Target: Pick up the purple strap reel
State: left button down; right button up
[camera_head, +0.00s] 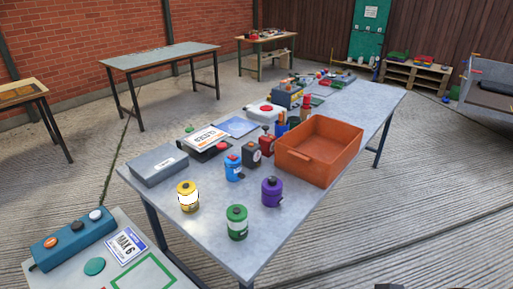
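The purple strap reel (271,192) is a short purple cylinder with a dark top. It stands upright on the grey table (325,209), near its front edge and in front of the orange crate (310,173). A green reel (237,223) stands nearer me to its left, and a yellow reel (188,197) with a white band stands further left. Nothing touches the purple reel as far as I can see.
Blue, black and red containers (251,155) stand behind the purple reel. A grey case (157,166) lies at the table's left end. A lower table with a button box (73,239) is at the bottom left. The floor (430,200) at the right is clear.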

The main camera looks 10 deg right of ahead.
aim_at(271, 196)
jog(key=l+u, duration=0.1)
jog(key=u, duration=0.7)
jog(key=l+u, duration=0.7)
jog(key=l, duration=0.2)
jog(key=l+u, duration=0.4)
jog(key=k+l, duration=0.1)
jog(key=l, duration=0.75)
jog(key=k+l+u, duration=0.1)
jog(key=l, duration=0.3)
jog(key=k+l, duration=0.1)
jog(key=l, duration=0.3)
